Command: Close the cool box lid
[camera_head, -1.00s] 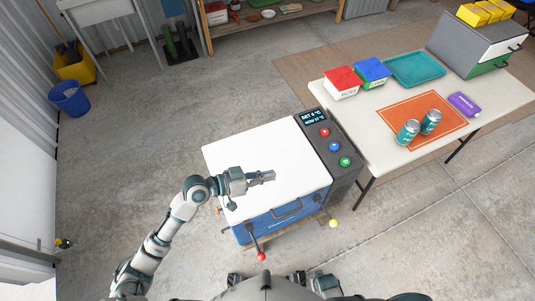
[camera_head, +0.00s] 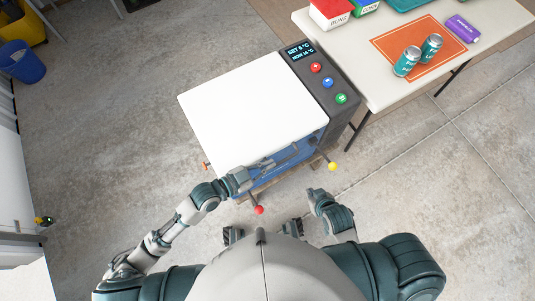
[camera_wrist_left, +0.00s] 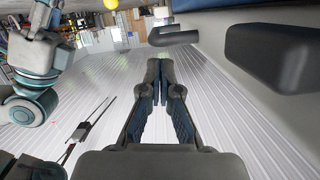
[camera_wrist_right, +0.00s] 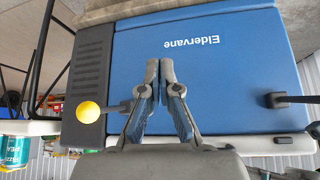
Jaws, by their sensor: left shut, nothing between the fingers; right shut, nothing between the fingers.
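The cool box has a white lid (camera_head: 245,100), a blue body (camera_head: 305,150) and a dark control panel (camera_head: 322,78) on its right side. The lid lies flat over the top in the head view, with no gap visible. My left gripper (camera_head: 268,164) is shut and empty at the front edge, beside the blue front; its fingers show in the left wrist view (camera_wrist_left: 160,65). My right gripper (camera_head: 314,194) is shut and empty, apart from the box front. In the right wrist view its fingers (camera_wrist_right: 160,65) point at the blue front, lettered Eldervane, with the white lid edge (camera_wrist_right: 235,143) close against it.
A yellow-knobbed lever (camera_head: 332,166) and a red-knobbed lever (camera_head: 258,210) stick out at the front. A white table (camera_head: 365,75) with cans (camera_head: 406,62) stands close to the right.

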